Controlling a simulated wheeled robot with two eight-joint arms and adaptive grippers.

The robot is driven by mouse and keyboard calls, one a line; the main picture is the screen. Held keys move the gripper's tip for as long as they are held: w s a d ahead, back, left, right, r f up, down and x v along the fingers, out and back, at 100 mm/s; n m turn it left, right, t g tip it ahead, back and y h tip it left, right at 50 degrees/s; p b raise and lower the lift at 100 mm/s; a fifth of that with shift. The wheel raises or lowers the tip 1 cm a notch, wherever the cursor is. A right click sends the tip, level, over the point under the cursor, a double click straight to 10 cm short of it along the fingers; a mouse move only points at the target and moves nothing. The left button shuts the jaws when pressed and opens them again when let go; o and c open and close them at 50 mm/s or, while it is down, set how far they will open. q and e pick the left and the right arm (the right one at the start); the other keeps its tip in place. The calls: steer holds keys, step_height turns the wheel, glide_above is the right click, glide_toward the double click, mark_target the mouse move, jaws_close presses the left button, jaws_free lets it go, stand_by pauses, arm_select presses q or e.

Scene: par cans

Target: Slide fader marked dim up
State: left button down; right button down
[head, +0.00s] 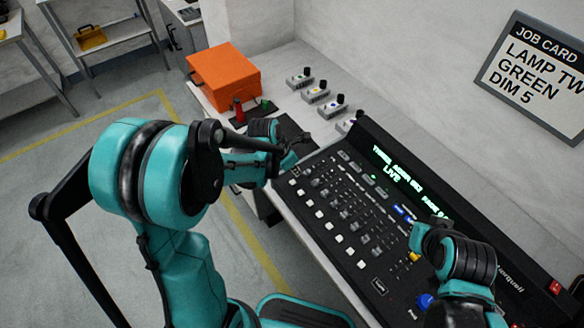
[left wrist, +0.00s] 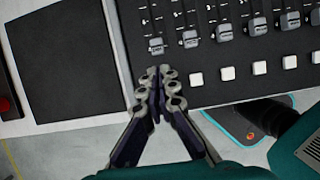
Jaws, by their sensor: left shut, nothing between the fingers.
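A black lighting console (head: 330,168) with a row of grey-capped faders lies along the wall; fader labels are too small to read, so I cannot tell which is marked dim. My left gripper (head: 294,158) is shut and empty at the console's left end. In the left wrist view its fingertips (left wrist: 158,72) point at the leftmost fader cap (left wrist: 157,45), just below it and seemingly apart. That cap sits low in its slot; the neighbouring cap (left wrist: 190,41) is slightly higher. My right arm reaches over the console's right part; its gripper (head: 415,240) is too unclear to judge.
White buttons (left wrist: 196,79) run below the faders. The console display (head: 395,175) shows green text including LIVE. A job card (head: 535,75) on the wall reads green, DIM 5. An orange box (head: 224,77) and several small knobbed units (head: 300,78) stand beyond the console.

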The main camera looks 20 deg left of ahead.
mark_target(322, 165)
arm_select(q)
steer(key=shift+b+x, duration=0.4)
steer(key=shift+x, duration=1.25)
arm_select(e)
steer(key=shift+f, duration=0.65)
arm_select(q)
steer(key=w+d, duration=0.1)
steer(key=w, duration=0.1)
steer(key=w+d, duration=0.4)
steer(key=shift+w, duration=0.15)
steer(key=shift+w+d, duration=0.15)
steer(key=shift+w, duration=0.15)
arm_select(e)
steer(key=shift+f, duration=0.2)
